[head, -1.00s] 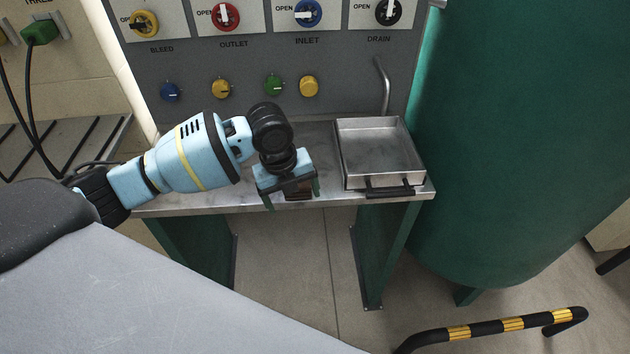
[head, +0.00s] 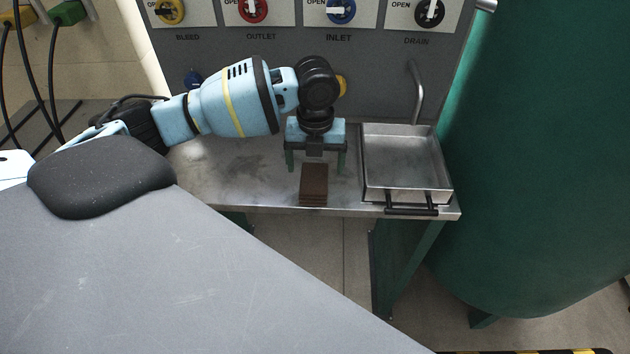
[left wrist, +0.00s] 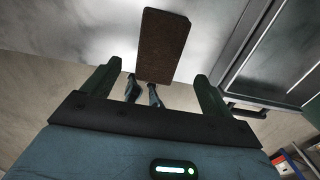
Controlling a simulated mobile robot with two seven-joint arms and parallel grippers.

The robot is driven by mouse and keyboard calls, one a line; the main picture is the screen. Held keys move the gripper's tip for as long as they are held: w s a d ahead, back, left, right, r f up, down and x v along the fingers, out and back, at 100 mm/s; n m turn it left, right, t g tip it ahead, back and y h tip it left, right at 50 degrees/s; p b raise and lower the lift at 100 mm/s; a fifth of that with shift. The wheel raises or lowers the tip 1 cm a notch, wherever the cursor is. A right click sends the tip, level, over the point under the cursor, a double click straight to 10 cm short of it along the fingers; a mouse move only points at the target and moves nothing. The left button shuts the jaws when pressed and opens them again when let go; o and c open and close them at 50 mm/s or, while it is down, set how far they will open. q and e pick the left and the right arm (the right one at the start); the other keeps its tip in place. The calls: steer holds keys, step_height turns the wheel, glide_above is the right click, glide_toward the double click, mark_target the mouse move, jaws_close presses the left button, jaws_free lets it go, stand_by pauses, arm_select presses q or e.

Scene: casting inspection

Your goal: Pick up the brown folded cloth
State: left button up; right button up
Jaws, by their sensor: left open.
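The brown folded cloth (head: 313,184) lies on the metal bench top close to its front edge, left of the metal tray. My left gripper (head: 316,168) is open, with its two green fingers apart, and is over the bench just behind the cloth in the head view. Nothing is between its fingers there. In the left wrist view the cloth (left wrist: 162,46) shows beyond the open fingers (left wrist: 155,80), roughly centred between them and apart from them. My right gripper is not in view.
The metal bench (head: 215,180) is bare left of the cloth. A shallow metal tray (head: 405,190) with a dark front handle stands right of it. A panel with valve handles (head: 341,10) rises behind. A large green tank (head: 550,180) stands at the right.

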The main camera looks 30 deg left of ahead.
mark_target(314, 178)
arm_select(q)
steer(key=shift+f, duration=0.6)
steer(key=f, duration=0.5)
steer(key=shift+w+a, duration=0.15)
steer(key=shift+a, duration=0.2)
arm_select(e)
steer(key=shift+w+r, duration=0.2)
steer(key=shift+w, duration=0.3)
arm_select(q)
steer(key=shift+r, duration=0.1)
steer(key=c, duration=1.1)
steer(key=shift+o, duration=0.2)
